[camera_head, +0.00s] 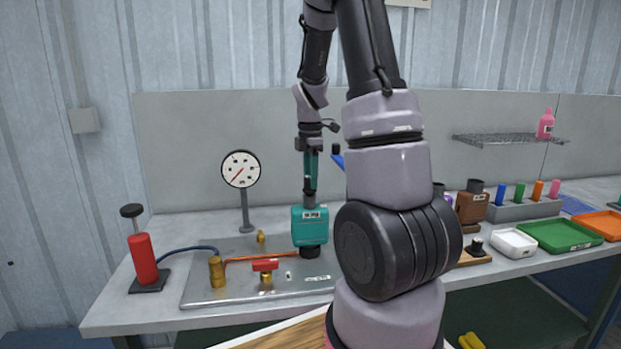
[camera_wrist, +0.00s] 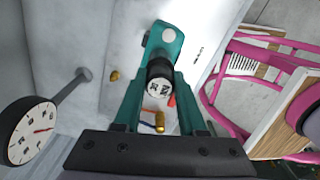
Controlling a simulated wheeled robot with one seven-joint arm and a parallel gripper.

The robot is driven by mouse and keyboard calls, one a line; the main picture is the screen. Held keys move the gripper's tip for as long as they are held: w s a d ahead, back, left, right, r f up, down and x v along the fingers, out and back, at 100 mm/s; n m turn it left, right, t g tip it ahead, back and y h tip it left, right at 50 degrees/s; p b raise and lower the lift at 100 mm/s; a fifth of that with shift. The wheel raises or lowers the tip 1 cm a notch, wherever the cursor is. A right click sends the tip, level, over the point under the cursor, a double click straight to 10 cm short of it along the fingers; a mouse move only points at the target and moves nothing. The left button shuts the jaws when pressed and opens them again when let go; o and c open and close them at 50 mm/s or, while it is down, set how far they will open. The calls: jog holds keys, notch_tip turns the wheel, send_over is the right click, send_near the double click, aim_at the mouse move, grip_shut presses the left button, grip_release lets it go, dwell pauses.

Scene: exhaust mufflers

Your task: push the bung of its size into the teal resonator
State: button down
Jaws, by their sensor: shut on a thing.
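The teal resonator (camera_head: 310,225) stands on the metal plate, with a black fitting (camera_head: 310,251) under it. It also shows just beyond the fingertips in the wrist view (camera_wrist: 167,38). My gripper (camera_head: 311,180) is directly above it, pointing down. In the wrist view my gripper (camera_wrist: 160,80) is shut on a black bung (camera_wrist: 159,87) with a pale printed mark on its end. The bung is in line with the resonator's top. I cannot tell how deep it sits in the opening, because the bung hides the contact.
A metal plate (camera_head: 215,291) carries brass fittings, a red-handled valve (camera_head: 265,265) and an orange pipe. A gauge (camera_head: 241,170) stands behind, a red pump (camera_head: 143,260) at left. At right are a brown box (camera_head: 472,207), coloured plugs in a rack (camera_head: 525,208), white (camera_head: 513,243) and green (camera_head: 560,236) trays.

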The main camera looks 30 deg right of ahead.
jog(key=shift+f, duration=0.6)
jog(key=shift+c, duration=2)
grip_release()
jog(key=shift+r, duration=0.1)
notch_tip(320, 180, up, 10)
jog(key=shift+r, duration=0.35)
jog(key=shift+r, duration=0.1)
jog(key=s+a+r+m+t, duration=0.2)
jog(key=s+a+r+m, duration=0.1)
jog(key=s+m, duration=0.3)
jog(key=s+a+r+m+t+y, duration=0.1)
jog(key=s+a+r+m+t, duration=0.1)
jog(key=s+a+r+m, duration=0.2)
jog(key=s+a+r+m+t+y, duration=0.1)
jog(key=s+a+r+m+t, duration=0.2)
jog(key=s+a+m, duration=0.3)
jog(key=s+m, duration=0.3)
jog(key=m, duration=0.3)
jog(key=shift+s+a+r, duration=0.3)
jog(key=shift+a+r, duration=0.05)
jog(key=shift+r, duration=0.05)
